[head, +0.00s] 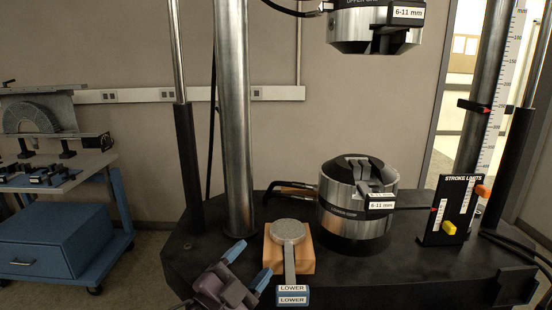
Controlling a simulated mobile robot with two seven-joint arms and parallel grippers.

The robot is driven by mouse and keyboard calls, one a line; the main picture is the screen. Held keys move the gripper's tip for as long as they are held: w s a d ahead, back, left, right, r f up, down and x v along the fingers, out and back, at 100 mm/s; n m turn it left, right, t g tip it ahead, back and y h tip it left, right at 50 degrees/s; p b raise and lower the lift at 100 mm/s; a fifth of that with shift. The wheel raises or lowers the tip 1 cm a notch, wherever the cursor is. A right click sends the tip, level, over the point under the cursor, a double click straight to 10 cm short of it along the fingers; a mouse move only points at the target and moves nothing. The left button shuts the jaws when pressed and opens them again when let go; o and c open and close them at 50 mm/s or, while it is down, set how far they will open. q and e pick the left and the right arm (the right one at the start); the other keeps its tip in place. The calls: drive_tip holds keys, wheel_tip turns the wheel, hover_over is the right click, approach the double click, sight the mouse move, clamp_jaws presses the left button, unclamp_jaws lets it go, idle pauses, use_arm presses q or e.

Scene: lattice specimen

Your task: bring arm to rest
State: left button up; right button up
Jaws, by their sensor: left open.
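My left gripper (247,266) is at the bottom of the head view, over the front left of the black machine base. Its two blue-tipped fingers are spread apart with nothing visible between them. Just right of it, a grey round-headed piece (288,231) with a bar towards me lies on a wooden block (304,262). The bar's near end has a blue and white label (292,294) reading LOWER. The fingers look apart from the block and the bar. My right gripper is not in view.
The lower grip (341,213) stands on the black base (395,277), under the upper grip (352,27). Steel columns (233,120) rise at left and right. A stroke limits panel (446,211) stands right. A blue cabinet bench (60,240) is far left. The base's front right is mostly clear.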

use_arm(q)
drive_tip(key=s+a+f+n+g+y, duration=0.1)
drive_tip(key=s+a+f+n+y, duration=0.25)
drive_tip(key=a+f+n, duration=0.45)
drive_tip(key=s+a+f+n+g+y, duration=0.1)
drive_tip(key=s+a+f+n+y, duration=0.3)
drive_tip(key=f, duration=0.6)
drive_tip(key=s+a+f+n+g+y, duration=0.1)
drive_tip(key=s+a+f+g+y, duration=0.1)
drive_tip(key=s+a+f, duration=0.3)
drive_tip(key=s+a+f+n+g+y, duration=0.2)
drive_tip(key=s+a+f, duration=0.3)
drive_tip(key=s+f, duration=0.4)
drive_tip(key=shift+s+a+n+y, duration=0.25)
drive_tip(key=shift+s+y, duration=0.2)
drive_tip(key=shift+s, duration=0.8)
drive_tip(key=shift+d, duration=0.1)
drive_tip(key=shift+r, duration=0.1)
